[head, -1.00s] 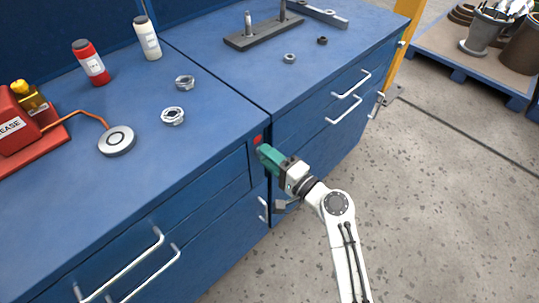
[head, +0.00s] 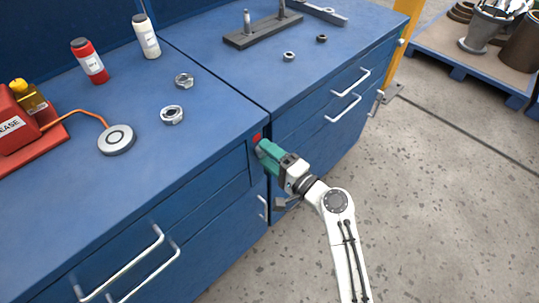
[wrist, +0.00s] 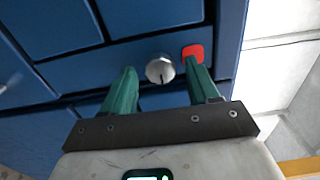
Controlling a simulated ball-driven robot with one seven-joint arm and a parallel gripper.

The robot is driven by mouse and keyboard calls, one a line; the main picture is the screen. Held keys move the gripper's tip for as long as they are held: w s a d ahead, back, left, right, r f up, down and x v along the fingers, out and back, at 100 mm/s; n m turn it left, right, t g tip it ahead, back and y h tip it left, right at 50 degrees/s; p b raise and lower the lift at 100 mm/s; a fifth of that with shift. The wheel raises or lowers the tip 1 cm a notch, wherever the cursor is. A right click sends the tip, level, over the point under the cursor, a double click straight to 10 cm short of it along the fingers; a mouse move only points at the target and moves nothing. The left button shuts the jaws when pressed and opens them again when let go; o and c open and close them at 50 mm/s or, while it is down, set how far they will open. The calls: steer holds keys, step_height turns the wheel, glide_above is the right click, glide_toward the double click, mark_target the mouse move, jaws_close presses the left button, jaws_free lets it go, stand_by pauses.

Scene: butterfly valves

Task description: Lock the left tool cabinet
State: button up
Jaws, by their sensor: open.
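The left tool cabinet (head: 205,190) is blue, with drawers and pale bar handles. Its upper right front corner carries a red square mark (head: 257,138), which also shows in the wrist view (wrist: 193,53). Beside the mark in the wrist view is a round silver lock knob (wrist: 160,68) with a short dark line at its lower edge. My gripper (head: 266,152) is at this corner, its green fingers pointing at the cabinet front. In the wrist view my gripper (wrist: 161,76) is open, with one finger on each side of the knob. Contact cannot be told. The head view hides the knob behind my gripper.
A second blue cabinet (head: 310,125) stands just beyond, across a narrow gap. The grey floor (head: 440,210) at right is clear; a pallet (head: 465,68) stands at the back.

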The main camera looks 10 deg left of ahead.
steer(key=v, duration=1.1)
stand_by(0.4)
steer(key=s+d+f+n+g+h+p, duration=0.3)
steer(key=s+d+f+n+g+h, duration=0.3)
steer(key=s+d, duration=0.45)
steer(key=s+d+g+h+p, duration=0.1)
steer(key=s+d+g+h, duration=0.1)
steer(key=s+d+h, duration=0.2)
steer(key=s+d+r+n+g+h+p, duration=0.1)
steer(key=s+d+h, duration=0.3)
steer(key=s+d, duration=0.5)
steer(key=s+g, duration=0.1)
steer(key=s, duration=0.3)
steer(key=shift+s+d+r+p, duration=0.25)
steer(key=shift+s+r+p, duration=0.05)
steer(key=shift+s+r, duration=0.05)
